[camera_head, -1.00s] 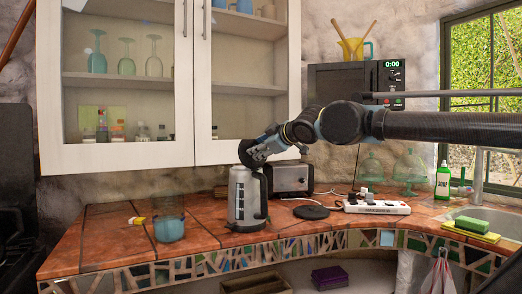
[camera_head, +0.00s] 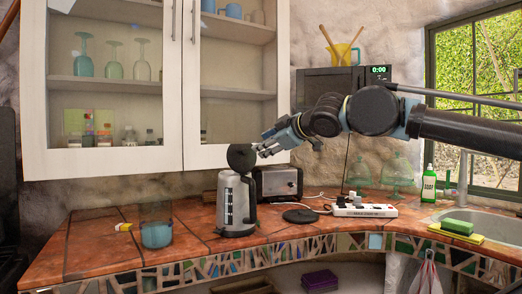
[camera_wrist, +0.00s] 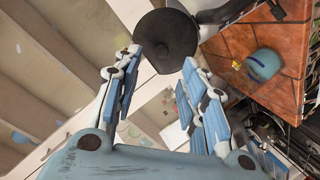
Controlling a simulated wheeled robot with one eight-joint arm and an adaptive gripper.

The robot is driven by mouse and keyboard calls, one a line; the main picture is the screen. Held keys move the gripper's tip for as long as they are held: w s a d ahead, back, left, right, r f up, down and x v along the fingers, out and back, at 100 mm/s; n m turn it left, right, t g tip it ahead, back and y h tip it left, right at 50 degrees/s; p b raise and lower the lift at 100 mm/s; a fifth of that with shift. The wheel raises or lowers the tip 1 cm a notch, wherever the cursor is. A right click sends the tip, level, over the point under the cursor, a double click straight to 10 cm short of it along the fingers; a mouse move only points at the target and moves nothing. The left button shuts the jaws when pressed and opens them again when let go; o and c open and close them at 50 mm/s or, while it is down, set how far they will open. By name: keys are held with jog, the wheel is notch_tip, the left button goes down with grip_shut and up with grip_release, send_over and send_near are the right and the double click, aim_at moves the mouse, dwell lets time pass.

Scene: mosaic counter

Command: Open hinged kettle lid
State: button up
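The kettle (camera_head: 235,208) is silver-grey with a black handle and base, upright on the tiled counter. Its round black lid (camera_head: 241,157) stands raised above the kettle's top, steeply tilted, its flat face showing. My gripper (camera_head: 266,146) is just right of the lid at about the same height. In the wrist view the dark lid (camera_wrist: 165,38) lies just beyond the fingertips of my gripper (camera_wrist: 162,62). The blue-padded fingers are spread apart with nothing between them. Whether a fingertip touches the lid is unclear. The hinge is too small to make out.
A toaster (camera_head: 278,184) stands close behind the kettle at right. A round black base (camera_head: 300,216) and a power strip (camera_head: 363,210) lie to the right. A blue glass (camera_head: 156,234) stands to the left. The glazed cabinet (camera_head: 110,95) hangs above and behind.

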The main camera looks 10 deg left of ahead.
jog(key=shift+v, duration=1.05)
jog(key=shift+w, duration=0.1)
jog(key=w+d+f+m+h, duration=0.3)
jog(key=d+f, duration=0.4)
jog(key=f, duration=0.2)
jog(key=w+d+f+m+g+h, duration=0.1)
jog(key=w+d+f+m+h, duration=0.2)
jog(key=d+f, duration=0.5)
jog(key=w+d+f+m+h, duration=0.2)
jog(key=d+f+m+h, duration=0.2)
jog(key=d+f, duration=0.4)
jog(key=s+d+f+m+g, duration=0.2)
jog(key=s+d+f, duration=0.2)
jog(key=f, duration=0.3)
jog(key=s+d+f+m+g, duration=0.2)
jog(key=s+d+f+m, duration=0.1)
jog(key=f, duration=0.5)
jog(key=s+d+f+m+g+h, duration=0.1)
jog(key=s+d+f+m+g, duration=0.1)
jog(key=s+f, duration=0.5)
jog(key=d+m, duration=0.1)
jog(key=d, duration=0.1)
jog(key=shift+d+f, duration=0.3)
jog(key=shift+d, duration=0.1)
